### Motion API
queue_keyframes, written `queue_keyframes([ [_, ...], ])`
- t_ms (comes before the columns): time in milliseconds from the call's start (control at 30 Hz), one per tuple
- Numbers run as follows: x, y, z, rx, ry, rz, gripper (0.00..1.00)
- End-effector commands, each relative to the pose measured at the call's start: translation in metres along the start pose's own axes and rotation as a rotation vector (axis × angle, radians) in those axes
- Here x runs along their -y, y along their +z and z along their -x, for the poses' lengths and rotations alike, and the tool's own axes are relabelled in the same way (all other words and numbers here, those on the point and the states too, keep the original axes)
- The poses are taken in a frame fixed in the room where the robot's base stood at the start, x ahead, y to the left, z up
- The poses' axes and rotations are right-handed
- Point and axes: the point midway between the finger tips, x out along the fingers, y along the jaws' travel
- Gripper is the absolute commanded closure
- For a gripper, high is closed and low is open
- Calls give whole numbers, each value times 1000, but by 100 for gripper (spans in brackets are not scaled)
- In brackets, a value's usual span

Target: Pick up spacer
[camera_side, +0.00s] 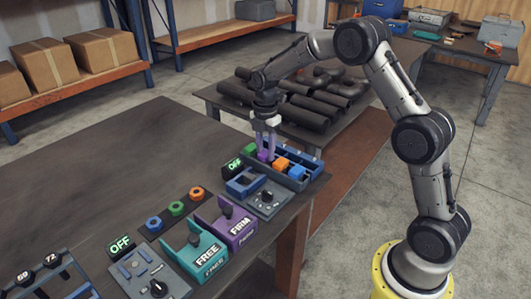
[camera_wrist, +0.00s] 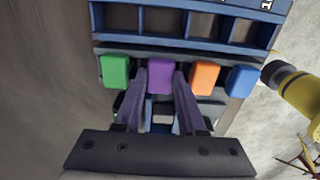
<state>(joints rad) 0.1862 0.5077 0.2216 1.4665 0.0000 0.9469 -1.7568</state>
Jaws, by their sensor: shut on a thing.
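A row of coloured blocks, which look like the spacers, sits at the blue rack (camera_side: 310,164). A purple block (camera_wrist: 160,76) is between my gripper's two fingers (camera_wrist: 162,84), which are shut on it. In the side view my gripper (camera_side: 266,148) points down at the rack and partly hides the purple block. A green block (camera_wrist: 115,71) is to its left in the wrist view. An orange block (camera_wrist: 205,76) and a blue block (camera_wrist: 241,80) are to its right. I cannot tell whether the purple block is lifted from its seat.
Empty rack compartments (camera_wrist: 208,25) lie beyond the blocks. A grey knob panel (camera_side: 268,198), a purple FIRM fixture (camera_side: 226,222) and a teal FREE fixture (camera_side: 196,255) stand along the table edge. Blue, green and orange nuts (camera_side: 175,208) lie nearby.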

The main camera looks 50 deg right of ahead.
Motion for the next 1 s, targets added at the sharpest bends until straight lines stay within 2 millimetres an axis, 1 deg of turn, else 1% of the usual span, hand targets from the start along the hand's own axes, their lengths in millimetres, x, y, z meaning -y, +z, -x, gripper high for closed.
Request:
queue_keyframes([
  [167,-1,0,19,1,6,0,100],
  [233,-1,0,30,1,7,0,100],
  [267,3,0,34,1,6,0,100],
  [467,32,-6,69,1,8,0,100],
  [567,48,-9,89,2,8,0,100],
  [600,57,-11,93,1,5,0,100],
  [800,98,-19,110,1,4,0,100],
  [900,114,-22,117,1,4,0,100],
  [1000,125,-24,122,1,4,0,100],
])
